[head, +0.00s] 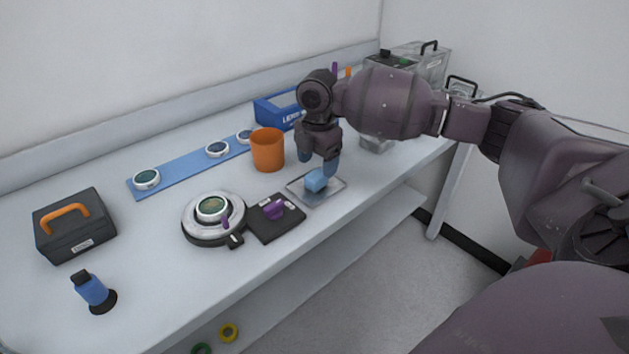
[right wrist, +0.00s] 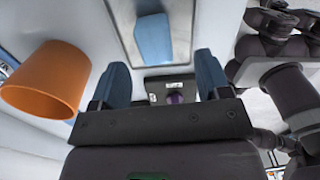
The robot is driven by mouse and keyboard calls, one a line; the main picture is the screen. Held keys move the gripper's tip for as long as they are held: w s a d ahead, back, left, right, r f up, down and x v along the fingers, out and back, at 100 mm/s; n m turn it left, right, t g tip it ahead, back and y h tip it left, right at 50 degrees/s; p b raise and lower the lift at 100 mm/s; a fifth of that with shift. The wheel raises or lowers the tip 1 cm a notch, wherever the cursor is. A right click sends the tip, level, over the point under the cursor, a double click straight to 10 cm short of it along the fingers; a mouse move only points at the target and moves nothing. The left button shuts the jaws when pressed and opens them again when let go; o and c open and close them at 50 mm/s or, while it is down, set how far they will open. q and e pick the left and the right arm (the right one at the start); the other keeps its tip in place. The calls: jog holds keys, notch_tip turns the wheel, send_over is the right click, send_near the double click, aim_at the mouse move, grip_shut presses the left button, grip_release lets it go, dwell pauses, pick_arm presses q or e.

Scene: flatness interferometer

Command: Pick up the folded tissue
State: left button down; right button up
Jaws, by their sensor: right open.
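The folded tissue (head: 316,180) is a small light-blue block lying on a shallow clear or grey tray (head: 331,195) near the table's front edge. In the right wrist view the tissue (right wrist: 153,40) shows beyond the fingertips, on the tray (right wrist: 185,40). My right gripper (head: 318,163) points down just above and behind the tissue in the head view. Its two blue fingers (right wrist: 163,78) are apart with nothing held between them. The exact gap between fingers and tissue is hard to tell. My left gripper is in no view.
An orange cup (head: 267,150) stands close left of the gripper. A black pad (head: 264,229) with a purple piece and a round instrument (head: 214,233) lie left of the tray. A blue strip (head: 190,168) with round optics and a dark toolbox (head: 74,236) are farther left.

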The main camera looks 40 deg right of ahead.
jog(key=shift+f, duration=0.25)
jog(key=f, duration=0.1)
jog(key=f+b, duration=0.1)
jog(key=f, duration=0.2)
jog(key=shift+w+d+f, duration=0.2)
jog(key=shift+w+d, duration=0.1)
jog(key=shift+w, duration=0.05)
jog(key=shift+f, duration=0.2)
jog(key=shift+r, duration=0.15)
jog(key=shift+c, duration=0.6)
jog(key=c, duration=0.7)
jog(key=shift+c, duration=0.9)
jog(key=shift+r, duration=0.4)
notch_tip(320, 180, up, 9)
jog(key=shift+r+p, duration=0.2)
jog(key=shift+p, duration=0.7)
notch_tip(320, 180, up, 9)
jog(key=p, duration=0.2)
send_over(318, 173)
jog(key=shift+r, duration=0.4)
